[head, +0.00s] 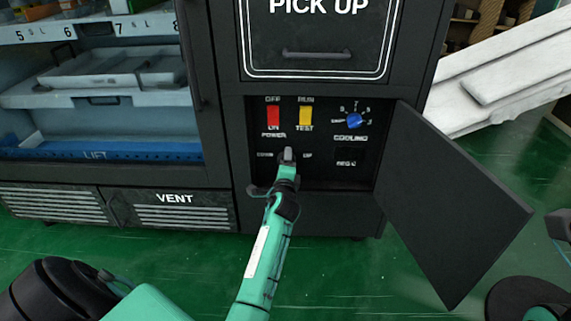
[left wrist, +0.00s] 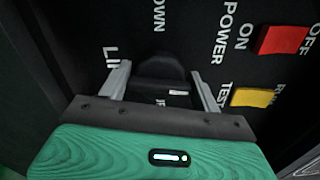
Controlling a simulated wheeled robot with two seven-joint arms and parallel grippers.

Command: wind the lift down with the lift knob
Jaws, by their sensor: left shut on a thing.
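The lift knob (left wrist: 160,68) is a dark rounded knob on the black control panel, between the DOWN and UP labels. In the head view it is mostly hidden behind my left gripper (head: 287,160). In the left wrist view my left gripper (left wrist: 162,84) has its two grey fingers on either side of the knob, shut on it. A blue strip marked LIFT (head: 95,152) runs along the bottom of the glass-fronted cabinet at left. My right gripper is not in view.
Above the knob are a red power switch (head: 273,116), a yellow run/test switch (head: 305,116) and a blue cooling dial (head: 355,120). The panel's black door (head: 455,205) hangs open to the right. Green floor lies in front.

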